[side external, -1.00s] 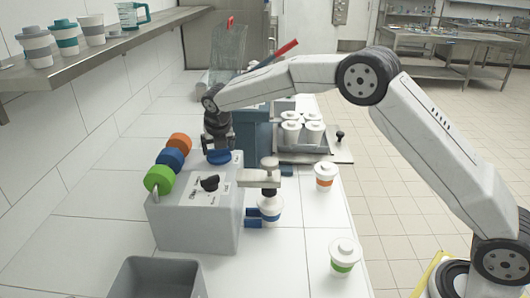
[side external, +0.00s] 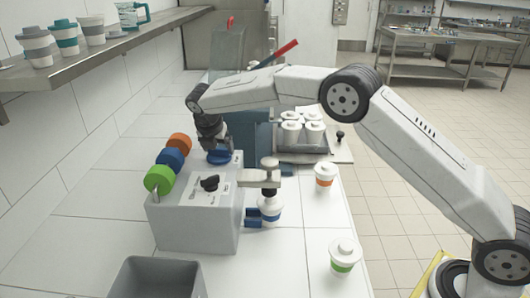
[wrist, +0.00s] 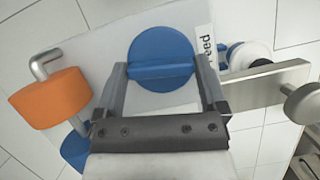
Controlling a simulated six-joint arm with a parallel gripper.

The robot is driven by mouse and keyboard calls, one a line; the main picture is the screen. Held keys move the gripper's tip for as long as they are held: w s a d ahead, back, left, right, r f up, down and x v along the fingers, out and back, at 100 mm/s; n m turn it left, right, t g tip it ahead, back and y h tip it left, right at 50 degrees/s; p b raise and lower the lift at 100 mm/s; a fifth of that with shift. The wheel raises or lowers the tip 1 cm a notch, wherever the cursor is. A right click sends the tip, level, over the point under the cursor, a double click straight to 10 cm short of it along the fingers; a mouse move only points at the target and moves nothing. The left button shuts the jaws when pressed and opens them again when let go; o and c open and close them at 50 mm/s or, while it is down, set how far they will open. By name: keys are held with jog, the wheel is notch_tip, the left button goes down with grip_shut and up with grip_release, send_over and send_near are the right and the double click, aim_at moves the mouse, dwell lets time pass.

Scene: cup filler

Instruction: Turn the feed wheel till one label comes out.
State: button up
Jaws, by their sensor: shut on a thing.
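In the side view the wheel (side external: 218,157) sits at the back of the machine top (side external: 225,175), partly under my gripper (side external: 214,146). In the wrist view my gripper (wrist: 160,75) has its two fingers at the ends of the bar, shut on the wheel.
Orange, blue and green rolls (side external: 158,179) line the machine's left edge. A black knob (side external: 209,183) is on its top. Lidded cups with orange (side external: 325,181) and green (side external: 343,266) bands stand to the right. A grey bin (side external: 155,280) is in front.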

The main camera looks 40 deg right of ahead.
jog(key=m+g, duration=0.1)
jog(key=m, duration=0.2)
jog(key=m+g, duration=0.1)
jog(key=m, duration=0.2)
jog(key=shift+w+m+g+h, duration=0.1)
jog(key=shift+m+g+h, duration=0.2)
jog(key=shift+m+h, duration=0.1)
dwell(0.4)
jog(key=o, duration=0.9)
jog(key=shift+r, duration=0.15)
